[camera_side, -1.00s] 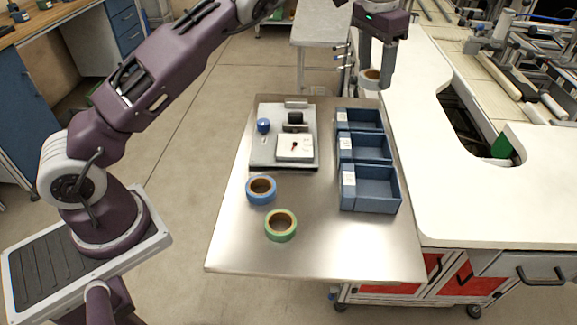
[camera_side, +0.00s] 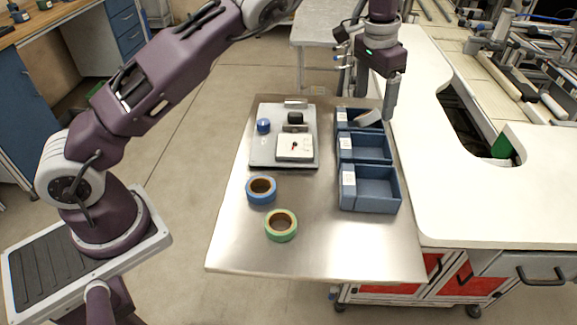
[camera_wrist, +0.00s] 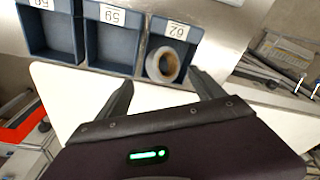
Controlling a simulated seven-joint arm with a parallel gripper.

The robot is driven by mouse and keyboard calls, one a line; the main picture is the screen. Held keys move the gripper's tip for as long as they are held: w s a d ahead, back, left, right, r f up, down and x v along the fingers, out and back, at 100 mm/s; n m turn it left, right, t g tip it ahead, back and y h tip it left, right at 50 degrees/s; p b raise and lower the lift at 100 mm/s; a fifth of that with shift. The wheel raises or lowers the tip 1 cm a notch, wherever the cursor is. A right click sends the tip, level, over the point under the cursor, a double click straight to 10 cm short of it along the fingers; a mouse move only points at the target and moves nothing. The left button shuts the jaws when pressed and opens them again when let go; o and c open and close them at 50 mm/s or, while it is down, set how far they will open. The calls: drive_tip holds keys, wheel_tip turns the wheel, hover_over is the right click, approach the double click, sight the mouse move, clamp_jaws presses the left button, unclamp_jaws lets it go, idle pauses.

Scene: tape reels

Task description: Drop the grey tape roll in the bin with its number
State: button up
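The grey tape roll (camera_side: 369,118) is at the far bin (camera_side: 347,127), tilted in the side view. In the wrist view the roll (camera_wrist: 163,64) appears within the walls of the bin at the right end of the row (camera_wrist: 190,50). Whether it lies flat on the floor of the bin is unclear. My gripper (camera_side: 370,112) is above the far bin. In the wrist view my gripper (camera_wrist: 163,88) has its fingers spread apart, with nothing between them. The number labels appear upside down and small in the wrist view.
The middle bin (camera_side: 370,148) and near bin (camera_side: 370,190) look empty. A blue tape roll (camera_side: 261,190) and a green tape roll (camera_side: 281,225) lie on the metal table (camera_side: 320,255). A grey device (camera_side: 270,155) stands at the back left. A white worktop (camera_side: 450,200) borders the right.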

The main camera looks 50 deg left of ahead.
drive_tip(key=s+a+r+n+t+h, duration=0.1)
drive_tip(key=s+a+r, duration=0.25)
drive_tip(key=r, duration=0.55)
drive_tip(key=s+a+r+n, duration=0.2)
drive_tip(key=s+r, duration=0.3)
drive_tip(key=r, duration=0.3)
drive_tip(key=s+r+t, duration=0.1)
drive_tip(key=s+r, duration=0.2)
drive_tip(key=s, duration=0.9)
drive_tip(key=s+f+t, duration=0.1)
drive_tip(key=s+f, duration=0.4)
drive_tip(key=s, duration=0.5)
drive_tip(key=s+f+t+y, duration=0.1)
drive_tip(key=s+f, duration=0.3)
drive_tip(key=s, duration=0.6)
drive_tip(key=shift+s+d+f, duration=0.2)
drive_tip(key=shift+d+f, duration=0.1)
drive_tip(key=shift+f, duration=0.05)
